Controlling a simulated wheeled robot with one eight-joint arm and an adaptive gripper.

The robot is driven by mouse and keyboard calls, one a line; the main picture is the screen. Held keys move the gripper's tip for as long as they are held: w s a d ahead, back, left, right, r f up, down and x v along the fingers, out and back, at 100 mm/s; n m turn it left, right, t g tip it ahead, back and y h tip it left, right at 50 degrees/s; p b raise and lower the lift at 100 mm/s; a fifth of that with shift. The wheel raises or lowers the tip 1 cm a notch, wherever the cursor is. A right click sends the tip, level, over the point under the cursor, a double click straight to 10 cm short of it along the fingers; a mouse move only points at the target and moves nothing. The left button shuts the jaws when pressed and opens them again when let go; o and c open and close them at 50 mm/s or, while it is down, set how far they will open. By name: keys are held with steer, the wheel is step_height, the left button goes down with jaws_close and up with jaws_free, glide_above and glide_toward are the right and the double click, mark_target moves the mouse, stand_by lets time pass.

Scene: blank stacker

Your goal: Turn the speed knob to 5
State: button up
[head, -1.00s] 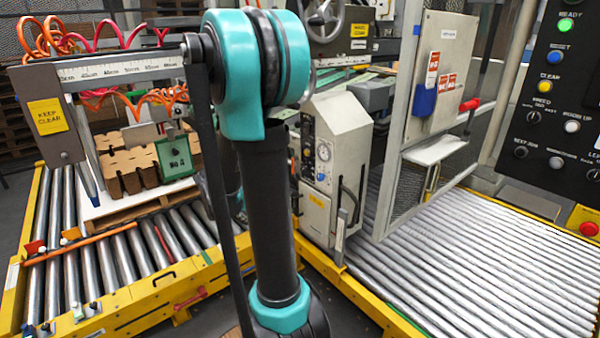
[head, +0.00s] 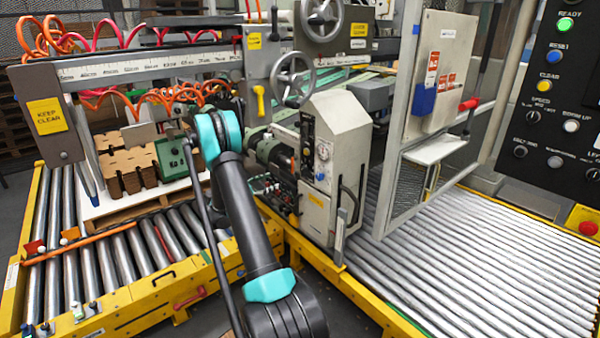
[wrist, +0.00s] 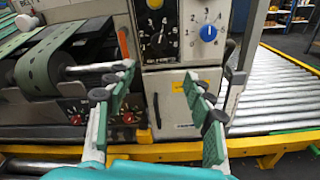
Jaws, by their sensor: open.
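In the wrist view a blue knob (wrist: 208,32) sits on a white dial face with numbers around it, 3, 4, 5 and 6 among them. Its pointer is too small to read surely. No speed label is legible beside it. In the head view a small black knob (head: 533,116) under the word SPEED sits on the dark panel at the right. My gripper (wrist: 160,75) is open and empty, its green-padded fingers apart in front of the grey cabinet (wrist: 182,100), below the blue knob and touching nothing visible. In the head view my gripper cannot be made out clearly.
A black knob (wrist: 158,38) is left of the blue one. A green belt on a roller (wrist: 50,75) and red knobs lie at the left. A yellow rail (wrist: 260,145) runs along the front. A mesh guard door (head: 408,165) stands right of the cabinet (head: 338,125).

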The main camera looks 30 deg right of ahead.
glide_toward(302, 170)
steer(key=shift+n+h, duration=0.3)
steer(key=d, duration=0.6)
steer(key=w+d, duration=0.1)
steer(key=d, duration=0.1)
steer(key=shift+d+f, duration=0.1)
steer(key=shift+d, duration=0.3)
steer(key=shift+s, duration=0.1)
steer(key=c, duration=1.2)
